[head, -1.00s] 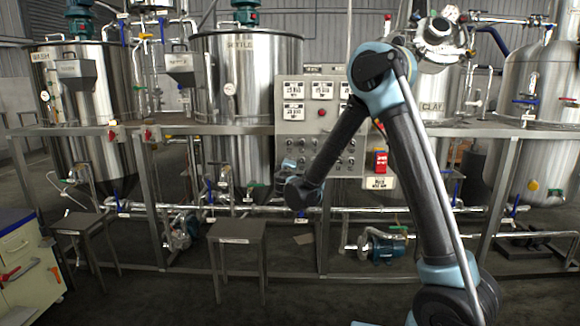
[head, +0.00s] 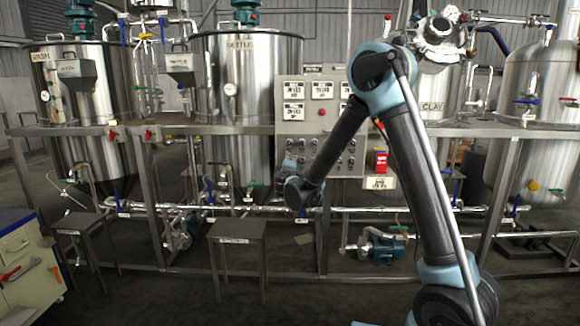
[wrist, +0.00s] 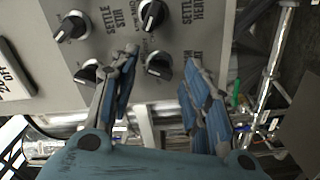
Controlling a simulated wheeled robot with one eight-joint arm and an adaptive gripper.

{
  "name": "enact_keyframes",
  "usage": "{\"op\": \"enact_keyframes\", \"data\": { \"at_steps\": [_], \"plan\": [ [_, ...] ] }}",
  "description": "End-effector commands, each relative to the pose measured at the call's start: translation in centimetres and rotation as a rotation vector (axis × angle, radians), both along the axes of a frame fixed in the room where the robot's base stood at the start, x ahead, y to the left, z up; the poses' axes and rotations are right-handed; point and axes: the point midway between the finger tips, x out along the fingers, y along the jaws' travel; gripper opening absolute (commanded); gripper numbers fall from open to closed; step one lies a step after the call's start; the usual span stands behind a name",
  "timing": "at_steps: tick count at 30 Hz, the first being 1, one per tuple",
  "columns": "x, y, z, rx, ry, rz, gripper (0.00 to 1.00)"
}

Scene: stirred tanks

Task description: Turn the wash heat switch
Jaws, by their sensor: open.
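The grey control panel (head: 308,98) stands in the middle of the head view, with rows of small black switches low on it. In the wrist view the panel (wrist: 110,45) is close and turned sideways. One black rotary switch (wrist: 158,66) lies between my fingertips. The label beside it is mostly hidden by a finger, so I cannot tell whether it is the wash heat switch. Other switches (wrist: 72,27) sit near labels reading SETTLE STIR and SETTLE HEAT. My gripper (wrist: 160,68) is open around that switch, with a visible gap on both sides. Contact is not visible.
A neighbouring switch (wrist: 90,72) is partly behind my left finger. A red box (head: 380,162) is on the panel's right. Steel tanks (head: 245,85) and a frame rail (head: 225,130) flank the panel. Two small stands (head: 237,232) are in front, with floor clear between.

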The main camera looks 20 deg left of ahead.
Motion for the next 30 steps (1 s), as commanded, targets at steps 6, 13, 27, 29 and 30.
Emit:
{"op": "enact_keyframes", "data": {
  "at_steps": [6,13,27,29,30],
  "plan": [
    [-1.6,-0.4,0.0,0.000,0.000,0.001,0.43],
    [-5.8,-1.3,0.0,0.000,0.000,0.003,0.43],
    [-11.3,-2.8,-0.1,0.001,0.001,0.000,0.43],
    [-11.5,-2.8,-0.1,0.001,0.001,0.000,0.43],
    [-11.5,-2.8,-0.1,0.001,0.001,0.000,0.43]
  ]
}}
